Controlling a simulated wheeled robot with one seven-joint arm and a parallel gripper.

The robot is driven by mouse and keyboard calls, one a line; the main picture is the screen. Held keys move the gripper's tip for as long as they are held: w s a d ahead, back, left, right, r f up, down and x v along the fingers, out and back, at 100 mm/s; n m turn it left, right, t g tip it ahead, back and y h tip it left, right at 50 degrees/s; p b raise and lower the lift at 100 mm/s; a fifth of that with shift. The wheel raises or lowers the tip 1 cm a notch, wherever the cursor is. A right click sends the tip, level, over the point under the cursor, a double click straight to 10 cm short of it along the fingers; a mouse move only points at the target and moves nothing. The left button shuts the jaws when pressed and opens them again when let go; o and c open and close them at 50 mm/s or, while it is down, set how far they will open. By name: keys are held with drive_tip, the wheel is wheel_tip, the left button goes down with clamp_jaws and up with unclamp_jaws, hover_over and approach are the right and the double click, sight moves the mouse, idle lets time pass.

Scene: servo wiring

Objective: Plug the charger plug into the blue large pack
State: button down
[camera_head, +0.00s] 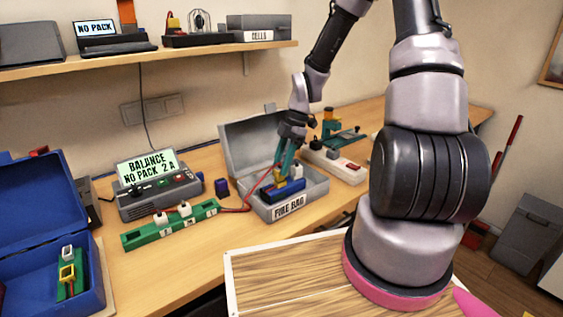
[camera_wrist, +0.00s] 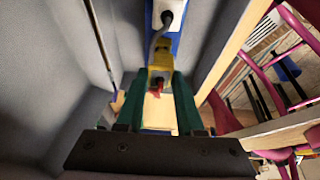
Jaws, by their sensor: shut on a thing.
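The blue large pack (camera_head: 287,192) lies inside the open grey box marked FIRE BAG (camera_head: 290,207). In the wrist view the pack (camera_wrist: 176,44) shows at the top, with a white connector and a grey lead on it. My gripper (camera_head: 281,176) reaches down into the box over the pack. Its green fingers (camera_wrist: 160,80) are shut on the yellow charger plug (camera_wrist: 159,74), which has a red bit on it. The plug is in line with a yellow part at the pack's end. I cannot tell whether it is seated.
The charger (camera_head: 160,186) reads BALANCE NO PACK 2 A. A green board (camera_head: 170,228) with white connectors lies before it, a red lead running toward the box. A blue case (camera_head: 40,220) stands left. A white power strip (camera_head: 335,166) lies right of the box.

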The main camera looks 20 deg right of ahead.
drive_tip(key=shift+f, duration=0.65)
drive_tip(key=shift+c, duration=2.3)
unclamp_jaws()
drive_tip(key=v, duration=1)
drive_tip(key=shift+d+r, duration=0.2)
drive_tip(key=shift+r, duration=0.1)
drive_tip(key=shift+w, duration=0.1)
